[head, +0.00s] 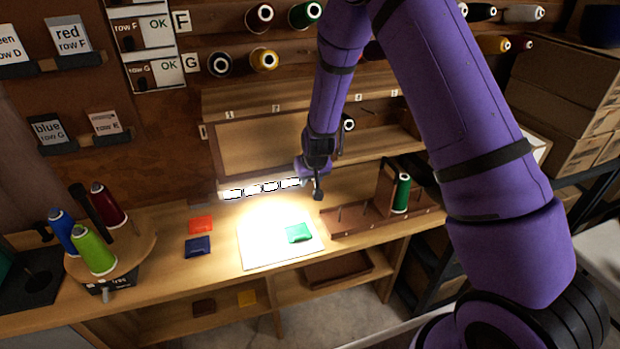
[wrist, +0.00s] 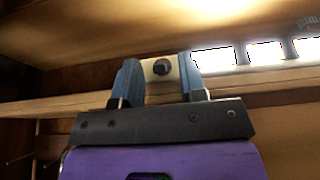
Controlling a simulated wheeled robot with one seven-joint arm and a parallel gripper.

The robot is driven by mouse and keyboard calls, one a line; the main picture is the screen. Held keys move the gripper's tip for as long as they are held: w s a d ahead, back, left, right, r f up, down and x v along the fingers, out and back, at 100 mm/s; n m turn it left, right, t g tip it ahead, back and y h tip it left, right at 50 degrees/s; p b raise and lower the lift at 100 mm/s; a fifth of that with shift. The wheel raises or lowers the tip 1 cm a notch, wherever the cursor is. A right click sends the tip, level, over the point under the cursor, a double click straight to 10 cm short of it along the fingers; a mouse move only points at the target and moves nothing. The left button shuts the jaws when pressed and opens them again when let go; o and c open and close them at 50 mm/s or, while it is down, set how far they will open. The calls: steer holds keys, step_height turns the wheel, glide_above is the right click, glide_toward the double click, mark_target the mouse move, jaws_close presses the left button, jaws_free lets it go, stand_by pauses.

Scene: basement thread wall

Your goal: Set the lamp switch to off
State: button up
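The lamp (head: 262,188) is a lit bar above the workbench, with bright white segments. Its glowing segments also show at the upper right of the wrist view (wrist: 265,53). A small pale plate with a dark round knob (wrist: 161,67), which looks like the lamp switch, shows between my fingertips in the wrist view. My gripper (head: 318,192) is at the right end of the lamp in the head view. In the wrist view its two blue fingers (wrist: 160,70) stand apart on either side of the knob, with visible gaps. I cannot tell whether they touch the plate. The switch position is unclear.
A bright white sheet (head: 275,250) with a green patch lies below the lamp. A rack (head: 385,222) with a green spool stands to the right. A round stand (head: 140,245) with several spools is at left. A shelf and thread wall rise behind.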

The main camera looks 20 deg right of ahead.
steer(key=shift+c, duration=0.4)
jaws_close()
steer(key=shift+s, duration=0.1)
steer(key=shift+s+f+t, duration=0.15)
steer(key=shift+f+t, duration=0.45)
steer(key=shift+t, duration=1.05)
steer(key=shift+s+f+t, duration=0.1)
steer(key=shift+f+t, duration=0.45)
steer(key=shift+t, duration=1.05)
steer(key=shift+s+f+t, duration=0.15)
steer(key=shift+f+t, duration=0.45)
steer(key=shift+t, duration=1.05)
